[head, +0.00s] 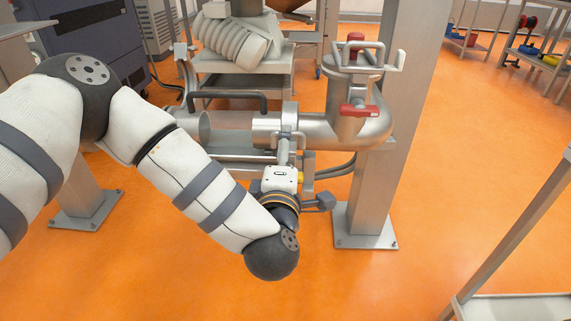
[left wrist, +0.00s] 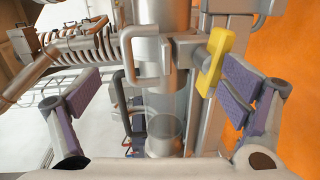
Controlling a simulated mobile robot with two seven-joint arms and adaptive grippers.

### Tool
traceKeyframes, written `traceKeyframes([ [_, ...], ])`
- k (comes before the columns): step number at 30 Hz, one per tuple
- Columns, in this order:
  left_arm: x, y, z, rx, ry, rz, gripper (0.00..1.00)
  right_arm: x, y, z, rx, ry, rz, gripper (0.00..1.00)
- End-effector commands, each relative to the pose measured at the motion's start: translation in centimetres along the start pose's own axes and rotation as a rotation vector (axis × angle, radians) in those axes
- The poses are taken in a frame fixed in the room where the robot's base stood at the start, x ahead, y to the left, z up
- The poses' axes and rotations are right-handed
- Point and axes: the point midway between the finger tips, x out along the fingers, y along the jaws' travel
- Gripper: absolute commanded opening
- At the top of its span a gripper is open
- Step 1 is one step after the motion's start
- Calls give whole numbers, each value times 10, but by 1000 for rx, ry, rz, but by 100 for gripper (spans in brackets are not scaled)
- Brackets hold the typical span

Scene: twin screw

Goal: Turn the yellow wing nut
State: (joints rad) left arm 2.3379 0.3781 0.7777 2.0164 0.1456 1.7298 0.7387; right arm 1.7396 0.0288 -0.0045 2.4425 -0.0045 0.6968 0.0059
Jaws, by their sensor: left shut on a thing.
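The yellow wing nut (left wrist: 212,62) sits at the side of a metal pipe clamp (left wrist: 148,55) in the left wrist view. In the head view only a small yellow bit of the wing nut (head: 301,177) shows beside my gripper. In the head view the left gripper (head: 290,158) reaches up to the pipe clamp. My right gripper is in neither view.
A metal pipe (head: 265,128) with a red-handled valve (head: 358,110) runs behind the gripper. A dark handle (head: 228,95) is above the pipe at left. A steel post (head: 375,195) stands close on the right. Open orange floor (head: 460,180) lies beyond it.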

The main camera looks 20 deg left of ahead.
Motion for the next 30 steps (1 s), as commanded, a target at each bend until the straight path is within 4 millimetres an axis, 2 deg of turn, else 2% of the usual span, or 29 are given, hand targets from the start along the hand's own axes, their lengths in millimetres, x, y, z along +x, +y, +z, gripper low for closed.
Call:
traceKeyframes([
  [1, -3, 16, 4, -17, -6, 33, 66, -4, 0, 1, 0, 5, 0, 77],
  [2, -6, 16, 4, -16, -7, 32, 59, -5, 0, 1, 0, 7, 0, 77],
  [4, -12, 14, 4, -15, -6, 29, 32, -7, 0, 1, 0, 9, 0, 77],
  [17, -52, 3, 3, -11, -4, 18, 32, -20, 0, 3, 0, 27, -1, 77],
  [30, -81, 2, 3, -9, -3, 19, 32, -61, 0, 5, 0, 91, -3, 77],
])
